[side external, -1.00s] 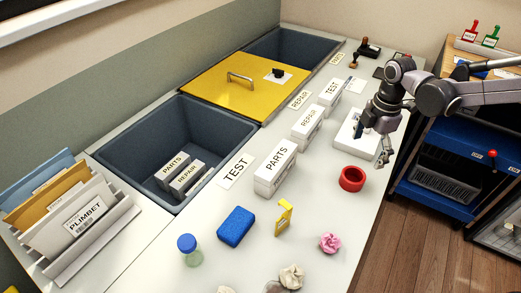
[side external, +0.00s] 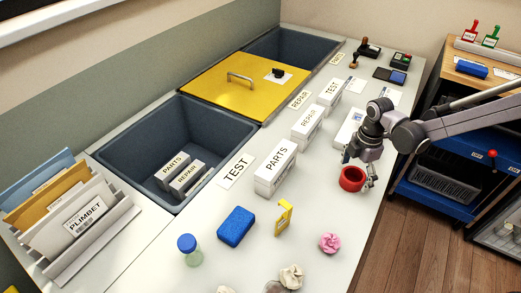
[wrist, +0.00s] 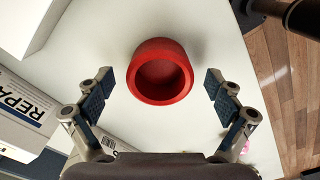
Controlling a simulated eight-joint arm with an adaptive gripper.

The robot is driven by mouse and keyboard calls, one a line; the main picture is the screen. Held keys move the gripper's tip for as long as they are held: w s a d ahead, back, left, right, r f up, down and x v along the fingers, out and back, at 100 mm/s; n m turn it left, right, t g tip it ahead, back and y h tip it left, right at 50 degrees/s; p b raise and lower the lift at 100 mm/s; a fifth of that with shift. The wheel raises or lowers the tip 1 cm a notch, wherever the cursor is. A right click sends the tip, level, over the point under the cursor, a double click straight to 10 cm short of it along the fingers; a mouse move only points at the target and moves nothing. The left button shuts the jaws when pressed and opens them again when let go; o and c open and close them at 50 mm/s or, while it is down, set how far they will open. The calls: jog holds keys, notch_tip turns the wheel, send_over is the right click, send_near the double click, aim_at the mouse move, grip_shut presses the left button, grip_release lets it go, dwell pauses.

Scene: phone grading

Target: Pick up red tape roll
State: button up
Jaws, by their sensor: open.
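The red tape roll (side external: 352,179) lies flat on the white table, toward its right edge. In the wrist view the red tape roll (wrist: 160,71) sits ahead of my gripper, roughly centred between the fingers, with its open hole facing the camera. My gripper (side external: 360,172) is at the roll in the side view. In the wrist view my gripper (wrist: 155,92) is open, with one finger pad on each side of the roll. A gap shows between each pad and the roll. The side view does not show clearly how high the fingers are.
A white PARTS box (side external: 275,167) and a REPAIR box (side external: 307,125) stand left of the roll. A pink crumpled ball (side external: 330,242) and a yellow piece (side external: 284,217) lie nearer. A white box (side external: 349,128) lies behind. The table's right edge is close.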

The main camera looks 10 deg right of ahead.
jog(key=shift+f, duration=0.65)
jog(key=c, duration=1.3)
jog(key=shift+o, duration=0.2)
